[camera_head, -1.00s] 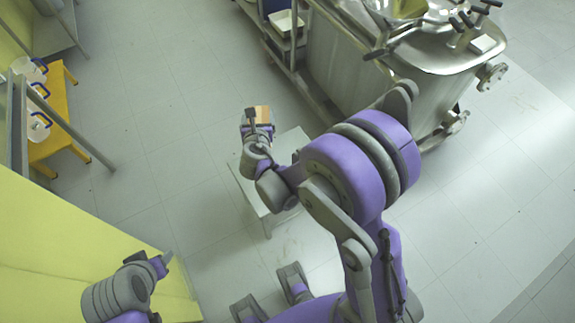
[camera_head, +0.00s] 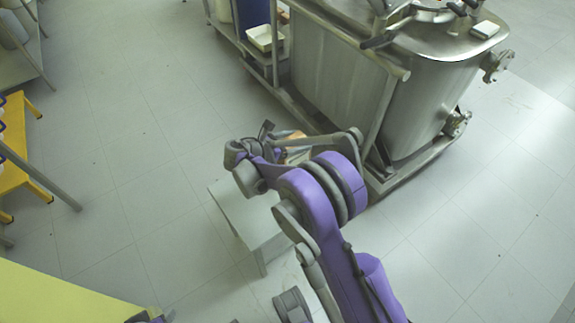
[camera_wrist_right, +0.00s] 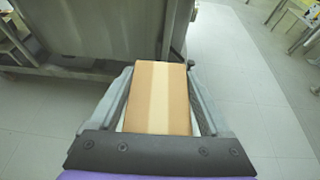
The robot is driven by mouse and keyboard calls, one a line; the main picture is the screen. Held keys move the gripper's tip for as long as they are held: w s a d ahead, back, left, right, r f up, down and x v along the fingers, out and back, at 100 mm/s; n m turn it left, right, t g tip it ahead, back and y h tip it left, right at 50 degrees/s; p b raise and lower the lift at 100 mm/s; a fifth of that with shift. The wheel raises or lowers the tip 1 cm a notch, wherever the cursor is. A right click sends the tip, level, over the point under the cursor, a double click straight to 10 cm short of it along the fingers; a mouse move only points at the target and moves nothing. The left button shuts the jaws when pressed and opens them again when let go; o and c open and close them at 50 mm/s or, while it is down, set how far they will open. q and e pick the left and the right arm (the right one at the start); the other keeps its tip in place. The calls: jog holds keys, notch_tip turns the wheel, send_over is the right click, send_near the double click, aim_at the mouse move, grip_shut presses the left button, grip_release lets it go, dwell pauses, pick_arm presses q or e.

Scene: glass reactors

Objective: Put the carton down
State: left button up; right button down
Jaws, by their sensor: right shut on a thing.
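The carton (camera_wrist_right: 157,98) is a brown box with a paler tape strip, between the two fingers of my right gripper (camera_wrist_right: 158,88) in the right wrist view. The gripper is shut on it. In the head view the carton (camera_head: 295,147) shows only partly, behind my right arm and beside the metal vessel's frame. What is under it is hidden there; in the wrist view floor lies beyond it. A bit of my left gripper (camera_head: 150,316) shows at the bottom edge of the head view, too cut off to tell its jaws.
A low grey table (camera_head: 235,212) stands under and left of my right arm, its visible top bare. A large steel vessel (camera_head: 340,75) on a wheeled frame stands close by. A yellow stool (camera_head: 15,145) is far left. Open floor lies between.

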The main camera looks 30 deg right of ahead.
notch_tip(320, 180, down, 7)
jog(key=shift+r+b, duration=0.1)
jog(key=shift+b, duration=0.65)
